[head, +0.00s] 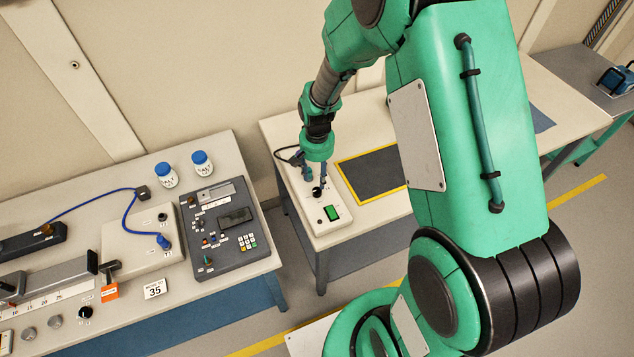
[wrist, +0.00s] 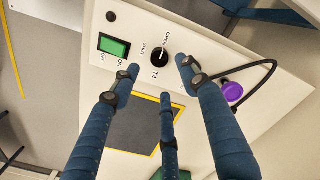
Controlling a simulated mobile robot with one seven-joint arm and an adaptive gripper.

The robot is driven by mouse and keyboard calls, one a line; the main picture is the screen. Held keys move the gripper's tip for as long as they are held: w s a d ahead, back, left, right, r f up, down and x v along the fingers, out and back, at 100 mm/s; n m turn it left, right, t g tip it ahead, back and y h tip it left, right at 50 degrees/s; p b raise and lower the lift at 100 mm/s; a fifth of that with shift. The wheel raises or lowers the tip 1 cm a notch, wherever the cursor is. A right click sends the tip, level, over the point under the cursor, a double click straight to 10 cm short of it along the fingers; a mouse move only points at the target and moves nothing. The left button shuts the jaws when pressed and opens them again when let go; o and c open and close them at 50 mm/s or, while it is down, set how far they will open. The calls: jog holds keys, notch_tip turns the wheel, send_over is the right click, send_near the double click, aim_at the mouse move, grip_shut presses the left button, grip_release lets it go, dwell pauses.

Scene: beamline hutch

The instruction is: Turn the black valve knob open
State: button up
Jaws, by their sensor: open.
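The black valve knob (wrist: 159,57) sits on a pale panel (wrist: 200,30) in the wrist view, with OPEN, SHUT and T4 printed around it. A light pointer mark shows on it, but I cannot tell exactly where it points. In the head view the knob (head: 317,192) is small, just below my gripper (head: 318,178). My gripper is open and empty, pointing down at the panel. In the wrist view its blue fingers (wrist: 158,74) spread to the left, right and lower side of the knob. I see no clear contact with it.
A green lit ON/OFF switch (wrist: 114,47) lies beside the knob. A purple cap (wrist: 233,92) with a black cable is on the other side. A yellow-bordered dark mat (head: 375,172) lies to the right. A dark control box (head: 222,230) stands on the left bench.

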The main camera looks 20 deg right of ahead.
jog(key=shift+r, duration=2.05)
notch_tip(320, 180, up, 12)
jog(key=s+a+n+t, duration=0.1)
jog(key=s, duration=0.2)
jog(key=s+a+r+n+t+b, duration=0.1)
jog(key=s+a+r+n+t, duration=0.1)
jog(key=s+r, duration=0.7)
jog(key=s+a+r+n+t+b, duration=0.1)
jog(key=s+a+r+n+t, duration=0.1)
jog(key=s+r, duration=0.8)
jog(key=s, duration=0.2)
jog(key=shift+s+t+b, duration=0.3)
jog(key=shift+s, duration=0.1)
dwell(0.7)
